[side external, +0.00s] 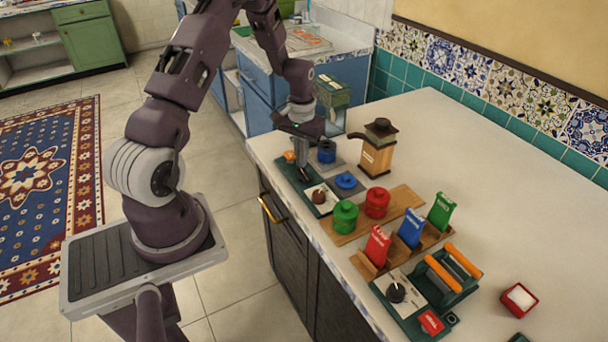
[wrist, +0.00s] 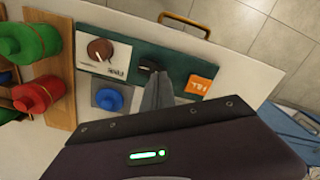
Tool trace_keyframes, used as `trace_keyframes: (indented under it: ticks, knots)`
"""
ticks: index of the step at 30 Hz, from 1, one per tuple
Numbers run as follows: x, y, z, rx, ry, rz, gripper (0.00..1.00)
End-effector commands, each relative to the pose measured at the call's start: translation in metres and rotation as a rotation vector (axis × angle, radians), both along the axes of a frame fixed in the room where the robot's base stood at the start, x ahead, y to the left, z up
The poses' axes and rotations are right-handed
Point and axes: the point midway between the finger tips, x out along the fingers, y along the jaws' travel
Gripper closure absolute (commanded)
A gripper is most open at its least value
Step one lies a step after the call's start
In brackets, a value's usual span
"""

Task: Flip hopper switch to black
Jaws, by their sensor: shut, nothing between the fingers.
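A dark green panel (wrist: 172,58) lies along the counter's front edge; it also shows in the side view (side external: 287,172). It carries a small black switch part (wrist: 150,66) and an orange tile (wrist: 198,85) with white lettering. I cannot tell whether these belong to one hopper switch, nor which way it is set. My gripper (wrist: 158,78) is shut and empty, pointing down over the panel between the black part and the orange tile, close to the black part. In the side view my gripper (side external: 303,163) is low over the panel; contact cannot be told.
A brown knob (wrist: 100,50) on a white plate and a blue knob (wrist: 110,99) are beside the panel. A wooden grinder (side external: 376,155) stands behind. Green (side external: 344,217) and red (side external: 377,203) canisters stand on a wooden board (side external: 402,198). The counter's back is clear.

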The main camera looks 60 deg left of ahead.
Motion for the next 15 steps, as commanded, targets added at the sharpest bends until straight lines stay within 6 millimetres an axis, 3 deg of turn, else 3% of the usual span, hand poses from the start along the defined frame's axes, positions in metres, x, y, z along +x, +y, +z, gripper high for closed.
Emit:
trace_keyframes:
  ticks: [15]
  knots:
    - [0.0001, 0.0001, -0.0071, 0.0, 0.0, 0.0, 1.0]
